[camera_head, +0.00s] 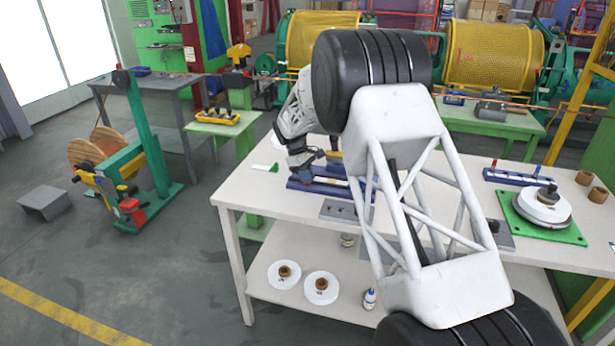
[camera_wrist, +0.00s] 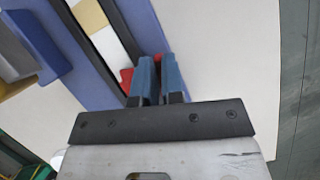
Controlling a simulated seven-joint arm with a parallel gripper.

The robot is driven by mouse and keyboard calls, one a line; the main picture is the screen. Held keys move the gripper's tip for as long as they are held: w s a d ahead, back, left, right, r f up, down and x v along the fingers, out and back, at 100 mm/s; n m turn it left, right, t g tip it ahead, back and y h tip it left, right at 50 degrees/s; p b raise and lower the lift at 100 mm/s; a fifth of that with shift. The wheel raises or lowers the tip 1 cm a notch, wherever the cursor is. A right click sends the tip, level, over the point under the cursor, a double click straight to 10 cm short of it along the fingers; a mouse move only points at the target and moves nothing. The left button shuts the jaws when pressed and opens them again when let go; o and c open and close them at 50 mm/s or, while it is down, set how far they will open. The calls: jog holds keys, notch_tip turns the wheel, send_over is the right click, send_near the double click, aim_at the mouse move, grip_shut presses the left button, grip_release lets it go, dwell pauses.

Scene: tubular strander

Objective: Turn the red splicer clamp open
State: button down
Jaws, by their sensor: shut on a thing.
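The red splicer clamp (camera_wrist: 127,76) shows only in small red patches in the wrist view, beside and between the blue fingers. My gripper (camera_wrist: 158,62) is shut on it, with the fingers close together. The fingers hide most of the clamp, so I cannot tell how far it is turned. The clamp is on a blue splicer (camera_wrist: 87,35) with a pale strip along it. In the head view the splicer (camera_head: 325,192) lies on the white table, and my gripper (camera_head: 303,160) is over its left part. The clamp cannot be made out there.
The white table (camera_head: 262,196) has bare room left of the splicer. A grey plate (camera_head: 338,210) lies in front of it. A blue rack (camera_head: 518,178) and a green base (camera_head: 560,231) with a round disc stand at the right. White reels (camera_head: 321,287) sit on the lower shelf.

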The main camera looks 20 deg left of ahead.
jog(key=m+g, duration=0.1)
jog(key=m, duration=0.2)
jog(key=m+g+y, duration=0.1)
jog(key=m, duration=0.3)
jog(key=shift+y, duration=0.3)
jog(key=m+g+y, duration=0.1)
jog(key=m, duration=0.3)
jog(key=shift+s+a+r, duration=0.1)
jog(key=shift+a, duration=0.05)
jog(key=shift+m+y, duration=0.9)
jog(key=shift+m, duration=1.1)
jog(key=c, duration=1.2)
grip_release()
jog(key=shift+c, duration=0.2)
jog(key=v, duration=0.7)
jog(key=shift+w+r, duration=0.25)
jog(key=shift+r, duration=0.05)
